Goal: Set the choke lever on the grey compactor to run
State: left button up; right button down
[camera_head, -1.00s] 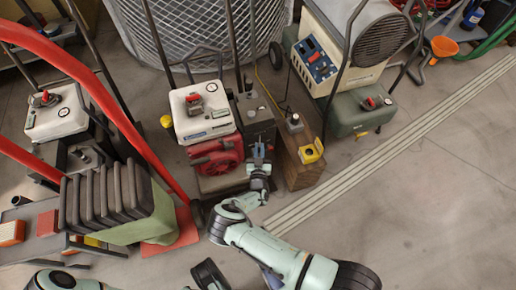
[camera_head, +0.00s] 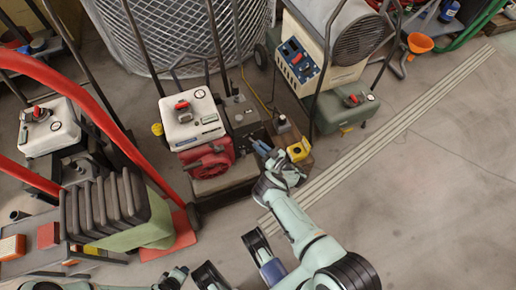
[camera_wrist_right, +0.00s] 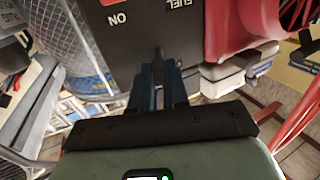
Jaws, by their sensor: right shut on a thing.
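The compactor in the middle has a white tank (camera_head: 193,117), a red starter housing (camera_head: 207,161) and a dark grey box (camera_head: 243,116) on its right side. My right gripper (camera_head: 258,146) is at the lower right of that box in the head view. In the right wrist view its blue fingers (camera_wrist_right: 158,88) are shut on a dark lever (camera_wrist_right: 157,62) under a grey panel (camera_wrist_right: 145,30). The panel carries upside-down lettering, ON and FUEL. The fingers hide the lever's end, and its setting cannot be read.
A yellow-topped block (camera_head: 298,151) stands close right of my right gripper. A cream heater (camera_head: 308,70) and a green tank (camera_head: 345,109) are behind it. Another white-tanked machine (camera_head: 48,127) and a red-handled green machine (camera_head: 138,221) stand left. Floor at right is clear.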

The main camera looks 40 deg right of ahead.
pick_arm(q)
jog(key=shift+s+f, duration=0.2)
jog(key=shift+s, duration=0.05)
pick_arm(e)
jog(key=shift+w+d+r+n+y, duration=0.2)
jog(key=shift+n+y, duration=0.1)
jog(key=shift+y, duration=0.1)
jog(key=c, duration=1.1)
grip_release()
jog(key=shift+f, duration=0.1)
jog(key=shift+s, duration=0.1)
pick_arm(q)
jog(key=shift+g+h, duration=0.3)
jog(key=shift+g, duration=0.1)
jog(key=shift+s+d+r+p, duration=0.4)
jog(key=shift+r+p, duration=0.15)
jog(key=shift+r, duration=0.2)
jog(key=shift+s+d+r+p, duration=0.4)
jog(key=shift+r+p, duration=0.2)
jog(key=shift+r, duration=0.15)
jog(key=shift+s+d+r+p, duration=0.4)
jog(key=shift+r+p, duration=0.15)
jog(key=shift+r, duration=0.2)
pick_arm(e)
jog(key=shift+v, duration=6.6)
